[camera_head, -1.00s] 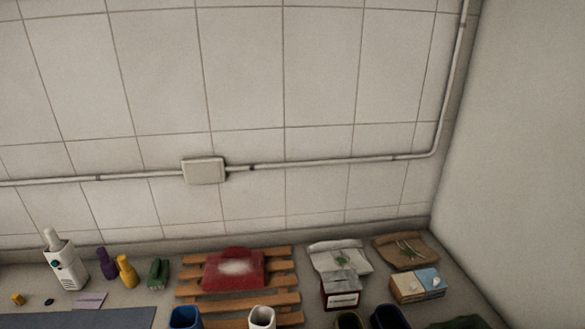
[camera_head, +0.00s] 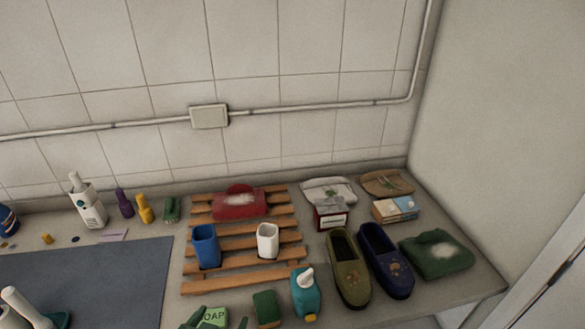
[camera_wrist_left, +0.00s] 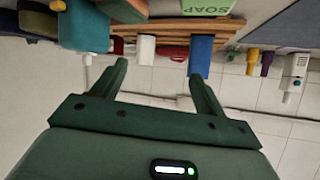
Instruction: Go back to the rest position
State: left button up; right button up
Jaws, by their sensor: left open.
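My left gripper (camera_head: 219,323) shows only as dark green fingertips at the bottom edge of the head view, by a light green soap box (camera_head: 212,316). In the left wrist view its two fingers (camera_wrist_left: 158,82) stand apart with nothing between them. Beyond them, that upside-down view shows the wooden slatted rack (camera_wrist_left: 175,28), a white cup (camera_wrist_left: 146,47) and a blue cup (camera_wrist_left: 201,56). The gripper touches nothing that I can make out. My right gripper is in neither view.
The rack (camera_head: 250,275) holds a red packet (camera_head: 238,205) and two cups. Olive (camera_head: 348,265) and navy (camera_head: 385,260) slippers, a green cloth (camera_head: 437,255) and a teal bottle (camera_head: 305,294) stand on the counter. A grey mat (camera_head: 90,285) lies left. A tiled wall rises behind.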

pick_arm(q)
jog(key=s+a+r+m+g+y, duration=0.1)
jog(key=s+a+m+g+y, duration=0.15)
jog(key=s+a, duration=0.4)
jog(key=s+a+r+m+g+y, duration=0.2)
jog(key=s+a+g+y, duration=0.15)
jog(key=a, duration=0.55)
jog(key=s+d+f+g+h+b, duration=0.1)
jog(key=s+d+f+b, duration=0.1)
jog(key=f, duration=0.9)
jog(key=s+d+f+g+h+b, duration=0.1)
jog(key=s+f, duration=0.1)
jog(key=f, duration=1)
jog(key=s+d+f+g+h+b, duration=0.1)
jog(key=s+d+f+b, duration=0.1)
jog(key=f, duration=0.9)
jog(key=s+f+n+g+h+b, duration=0.1)
jog(key=s+f+n+g+b, duration=0.1)
jog(key=s+f, duration=1.4)
jog(key=shift+s+f+n+b, duration=0.2)
jog(key=shift+s+n+b, duration=0.45)
jog(key=shift+n, duration=0.1)
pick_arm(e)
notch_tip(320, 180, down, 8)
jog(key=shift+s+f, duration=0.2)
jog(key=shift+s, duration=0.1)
